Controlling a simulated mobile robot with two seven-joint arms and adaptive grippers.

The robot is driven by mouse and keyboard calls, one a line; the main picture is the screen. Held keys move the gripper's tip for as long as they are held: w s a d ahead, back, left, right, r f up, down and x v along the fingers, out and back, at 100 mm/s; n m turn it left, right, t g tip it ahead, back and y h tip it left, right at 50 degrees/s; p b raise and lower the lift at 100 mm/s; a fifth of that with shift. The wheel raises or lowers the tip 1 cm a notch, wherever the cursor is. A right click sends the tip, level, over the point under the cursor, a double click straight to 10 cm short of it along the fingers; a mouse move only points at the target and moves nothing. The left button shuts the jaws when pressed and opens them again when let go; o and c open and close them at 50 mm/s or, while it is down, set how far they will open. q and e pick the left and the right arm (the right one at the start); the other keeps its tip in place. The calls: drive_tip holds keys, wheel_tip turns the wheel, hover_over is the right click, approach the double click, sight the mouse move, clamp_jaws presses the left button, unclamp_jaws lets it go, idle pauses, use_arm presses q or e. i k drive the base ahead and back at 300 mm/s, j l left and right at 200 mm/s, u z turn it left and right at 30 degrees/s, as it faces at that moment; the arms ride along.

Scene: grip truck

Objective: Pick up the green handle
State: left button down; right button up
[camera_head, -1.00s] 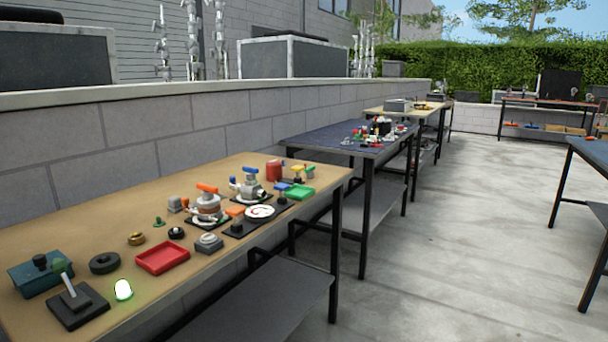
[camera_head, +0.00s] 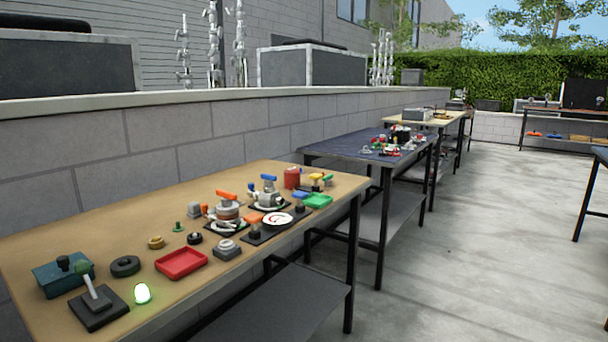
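Several green parts show on the wooden table at the left. A lever with a dark green knob (camera_head: 82,267) and a pale shaft stands tilted on a black square base at the near left. A small green piece (camera_head: 178,227) stands near the table's middle. A small part with a green top (camera_head: 327,178) is at the far end, beside a yellow-topped one (camera_head: 315,177). I cannot tell which of these is the green handle. Neither of my grippers is in view.
The wooden table (camera_head: 60,228) also holds a teal box (camera_head: 48,280), a glowing green lamp (camera_head: 142,293), a red tray (camera_head: 181,264), a green tray (camera_head: 317,200) and valves. A dark table (camera_head: 345,146) stands behind. A block wall runs behind the tables. The concrete floor (camera_head: 470,250) at right is open.

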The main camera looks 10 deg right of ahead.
sight(328, 180)
drive_tip(key=u, duration=0.4)
drive_tip(key=i+l+u, duration=0.3)
drive_tip(key=l+u, duration=0.25)
drive_tip(key=i+l+u, duration=0.15)
drive_tip(key=l+u, duration=0.15)
drive_tip(key=i+l, duration=0.1)
drive_tip(key=l, duration=0.3)
drive_tip(key=i+l+u, duration=0.15)
drive_tip(key=l, duration=0.7)
